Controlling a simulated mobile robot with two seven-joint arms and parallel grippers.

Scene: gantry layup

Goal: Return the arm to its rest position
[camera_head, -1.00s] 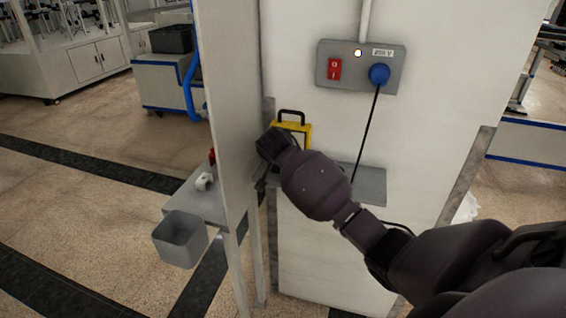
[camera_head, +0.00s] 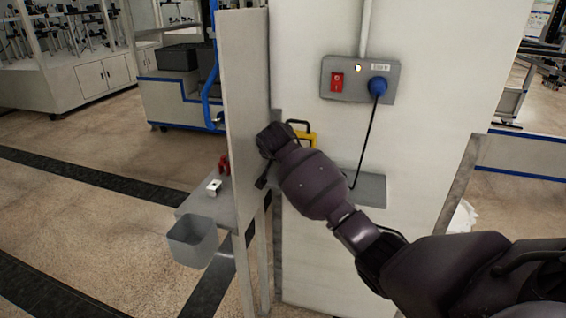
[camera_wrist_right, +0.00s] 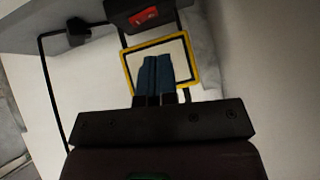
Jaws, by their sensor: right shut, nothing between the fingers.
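My right arm comes in from the lower right in the head view, bent, with its wrist in front of the white column. My right gripper (camera_head: 262,183) is at the edge of the pale upright panel (camera_head: 247,90); its fingers are small and dark there. In the right wrist view its two blue-grey fingers (camera_wrist_right: 154,76) are together and empty. They overlap a yellow-framed device (camera_wrist_right: 130,70) in the picture; contact cannot be told. In the head view that device (camera_head: 311,138), with a black handle, is partly hidden behind my wrist. My left gripper is out of view.
A grey power box (camera_head: 346,80) with red switch, lit lamp and blue plug (camera_head: 378,86) is on the column (camera_head: 430,140). A cable hangs to a grey shelf (camera_head: 372,188). Left of the panel are a small table (camera_head: 222,208) and grey bin (camera_head: 193,242). Floor is open further left.

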